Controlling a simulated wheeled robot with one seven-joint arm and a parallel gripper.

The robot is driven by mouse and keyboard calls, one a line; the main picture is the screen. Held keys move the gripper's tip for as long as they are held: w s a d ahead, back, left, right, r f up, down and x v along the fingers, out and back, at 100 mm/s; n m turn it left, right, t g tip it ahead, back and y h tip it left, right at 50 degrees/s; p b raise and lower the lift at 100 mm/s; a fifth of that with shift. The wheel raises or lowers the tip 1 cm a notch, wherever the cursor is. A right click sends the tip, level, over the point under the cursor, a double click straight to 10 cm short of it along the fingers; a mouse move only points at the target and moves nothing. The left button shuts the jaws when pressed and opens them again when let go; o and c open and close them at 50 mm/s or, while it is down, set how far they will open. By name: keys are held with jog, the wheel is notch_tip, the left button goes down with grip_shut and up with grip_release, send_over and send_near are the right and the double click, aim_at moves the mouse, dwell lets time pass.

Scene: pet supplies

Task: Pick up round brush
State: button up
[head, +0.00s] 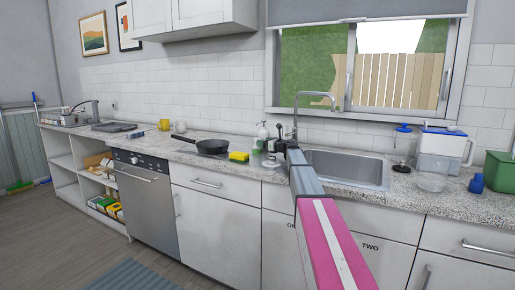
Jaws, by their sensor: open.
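My arm reaches from the bottom of the head view over the counter. At its far end, my gripper (275,147) is small and dark, in front of the faucet and by the left edge of the sink; it is open. A small grey round thing (270,163) lies on the counter just below the gripper, which may be the round brush, but it is too small to be sure. I cannot tell whether the gripper touches it. I see nothing held in the gripper.
A yellow sponge (239,157) and a black pan (212,146) are left of the gripper. A soap bottle (262,133) stands behind. The sink (345,168) is to the right, then a white-and-blue jug (440,150), a clear bowl (432,181) and a green bin (499,171).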

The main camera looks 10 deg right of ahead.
jog(key=x, duration=0.4)
jog(key=shift+w+a, duration=0.25)
jog(key=shift+a, duration=0.05)
jog(key=c, duration=1)
jog(key=shift+r, duration=0.1)
